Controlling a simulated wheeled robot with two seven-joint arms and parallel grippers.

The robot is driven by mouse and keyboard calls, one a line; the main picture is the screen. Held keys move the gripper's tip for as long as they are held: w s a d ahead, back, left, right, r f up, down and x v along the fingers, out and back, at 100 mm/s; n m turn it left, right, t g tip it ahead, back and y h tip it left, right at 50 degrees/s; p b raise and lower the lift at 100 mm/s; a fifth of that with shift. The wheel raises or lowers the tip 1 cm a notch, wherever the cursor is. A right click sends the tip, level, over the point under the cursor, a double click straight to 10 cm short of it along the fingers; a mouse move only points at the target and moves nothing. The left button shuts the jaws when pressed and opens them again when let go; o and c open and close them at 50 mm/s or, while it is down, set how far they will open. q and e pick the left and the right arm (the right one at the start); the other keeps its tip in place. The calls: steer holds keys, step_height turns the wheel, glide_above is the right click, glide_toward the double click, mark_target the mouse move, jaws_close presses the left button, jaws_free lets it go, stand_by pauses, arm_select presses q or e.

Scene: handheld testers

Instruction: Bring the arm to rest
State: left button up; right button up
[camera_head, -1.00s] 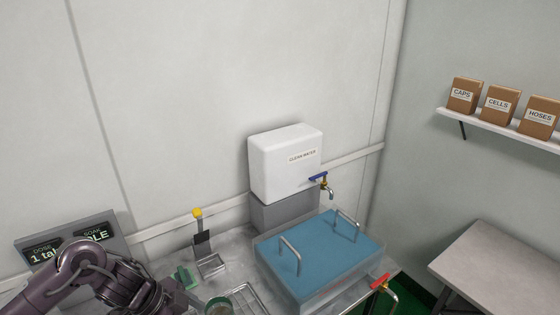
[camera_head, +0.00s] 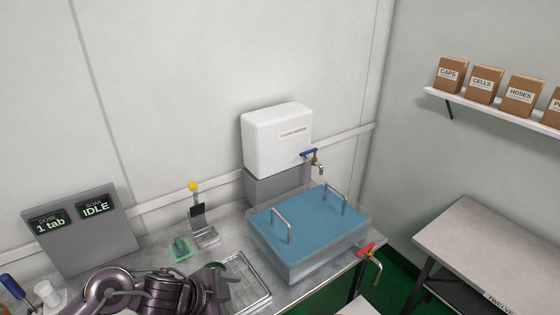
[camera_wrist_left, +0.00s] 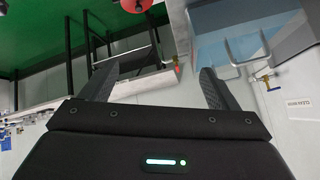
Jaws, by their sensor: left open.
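My left arm (camera_head: 160,291) enters the head view at the bottom left, its dark links low in front of the bench. That view looks upside down, with the bench and basin beyond the fingers. My right gripper is in neither view.
A blue-filled clear basin (camera_head: 289,270) with two metal handles sits on the bench, a white water tank (camera_head: 277,141) behind it. A display panel (camera_head: 85,235), a phone-like stand (camera_head: 201,226) and a wire rack (camera_head: 250,279) stand near the arm. A side table (camera_head: 485,245) is at right.

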arm_select(q)
steer(key=s+a+f+n+g+y, duration=0.1)
steer(key=s+a+n+y, duration=0.35)
steer(key=s+n, duration=0.25)
steer(key=s+a+n+y, duration=0.3)
steer(key=s+a+n, duration=0.2)
steer(key=s+n, duration=0.2)
step_height(320, 180, down, 29)
steer(key=s+g+b, duration=0.1)
steer(key=g, duration=0.1)
steer(key=s+a+f, duration=0.1)
steer(key=s+f, duration=0.9)
steer(key=s+a+f+g+b, duration=0.1)
steer(key=s+a+f, duration=0.1)
steer(key=s+f, duration=0.8)
steer(key=shift+s+a+f+m, duration=0.3)
steer(key=shift+s+f+m, duration=0.1)
steer(key=shift+f, duration=0.35)
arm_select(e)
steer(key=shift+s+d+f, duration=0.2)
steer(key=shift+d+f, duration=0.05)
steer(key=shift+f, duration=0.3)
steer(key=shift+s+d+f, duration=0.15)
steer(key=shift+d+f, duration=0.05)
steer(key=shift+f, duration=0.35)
